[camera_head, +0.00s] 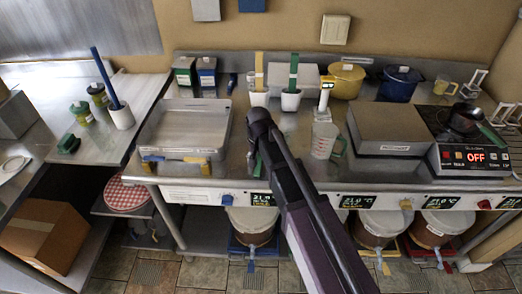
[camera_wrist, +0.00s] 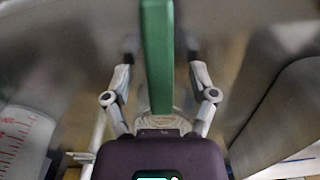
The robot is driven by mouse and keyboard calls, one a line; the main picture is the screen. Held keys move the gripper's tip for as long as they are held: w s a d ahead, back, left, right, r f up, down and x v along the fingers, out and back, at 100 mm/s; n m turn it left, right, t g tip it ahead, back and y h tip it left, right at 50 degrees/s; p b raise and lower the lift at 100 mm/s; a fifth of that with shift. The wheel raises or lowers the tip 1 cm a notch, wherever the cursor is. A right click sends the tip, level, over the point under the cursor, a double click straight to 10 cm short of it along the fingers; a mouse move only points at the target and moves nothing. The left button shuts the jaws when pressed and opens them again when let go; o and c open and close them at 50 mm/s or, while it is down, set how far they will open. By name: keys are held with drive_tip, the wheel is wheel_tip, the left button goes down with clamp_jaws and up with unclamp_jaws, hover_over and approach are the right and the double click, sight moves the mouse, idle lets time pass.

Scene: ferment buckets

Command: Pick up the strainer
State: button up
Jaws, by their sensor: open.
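A flat green bar (camera_wrist: 158,55), which looks like the strainer's handle, runs down the middle of the wrist view. A pale rounded part (camera_wrist: 158,122) shows at its lower end, partly hidden by my gripper body. My gripper (camera_wrist: 160,65) is open, with one finger on each side of the green bar and visible gaps to both. In the head view my gripper (camera_head: 258,120) is over the counter, and a bit of green (camera_head: 257,166) shows below it near the front edge. My arm hides most of the strainer there.
A metal tray (camera_head: 185,153) lies left of my gripper. A clear measuring jug (camera_head: 323,141) stands close on the right, then a grey box (camera_head: 385,124) and a hob reading OFF (camera_head: 474,157). White pots (camera_head: 290,101) with coloured strips stand behind.

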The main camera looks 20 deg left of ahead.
clamp_jaws()
idle(0.3)
drive_tip(key=shift+r, duration=0.2)
wheel_tip(320, 180, up, 4)
drive_tip(key=p, duration=0.4)
drive_tip(key=shift+f, duration=0.15)
drive_tip(key=s+d+p, duration=0.1)
drive_tip(key=s+d, duration=0.8)
drive_tip(key=s, duration=0.4)
drive_tip(key=shift+s+r, duration=0.2)
drive_tip(key=shift+r, duration=0.25)
drive_tip(key=shift+a, duration=0.2)
